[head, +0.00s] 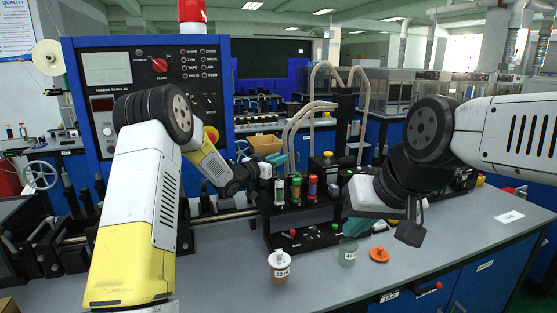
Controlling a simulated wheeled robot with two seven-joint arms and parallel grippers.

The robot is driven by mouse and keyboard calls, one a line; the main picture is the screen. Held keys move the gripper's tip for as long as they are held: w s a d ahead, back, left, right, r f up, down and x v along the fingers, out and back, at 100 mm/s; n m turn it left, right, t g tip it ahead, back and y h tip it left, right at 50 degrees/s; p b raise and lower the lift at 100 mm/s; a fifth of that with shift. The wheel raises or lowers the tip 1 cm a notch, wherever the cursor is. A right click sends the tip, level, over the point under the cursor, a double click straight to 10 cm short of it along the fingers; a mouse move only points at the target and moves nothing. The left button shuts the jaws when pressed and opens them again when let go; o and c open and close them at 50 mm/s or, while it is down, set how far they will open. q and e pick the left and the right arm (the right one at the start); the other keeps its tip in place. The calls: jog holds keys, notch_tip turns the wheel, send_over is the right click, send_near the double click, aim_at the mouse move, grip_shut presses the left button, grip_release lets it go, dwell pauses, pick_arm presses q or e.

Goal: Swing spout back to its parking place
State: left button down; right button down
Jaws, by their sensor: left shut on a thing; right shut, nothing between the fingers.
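Curved beige tubes, which look like the spout (297,122), arch down from the dark post at the back of the dispensing station. My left gripper (279,159) reaches in from the left, with its teal fingertips at the lower end of these tubes. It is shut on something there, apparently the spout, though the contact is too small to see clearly. My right gripper (354,228) points down at the front of the station, just above a greenish jar (347,253). It is shut and empty, and its wrist partly hides the station's right side.
A brown jar with a white cap (280,267) and an orange lid (379,254) stand on the grey bench. Several coloured vials (296,188) stand in the black station. A blue control cabinet (150,85) rises behind my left arm. The bench's right front (440,245) is clear.

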pick_arm(q)
jog(key=shift+a+m+g+h, duration=0.15)
jog(key=shift+m+g+h, duration=0.15)
jog(key=c, duration=1.3)
grip_release()
jog(key=shift+c, duration=0.2)
jog(key=shift+s, duration=0.1)
jog(key=v, duration=0.8)
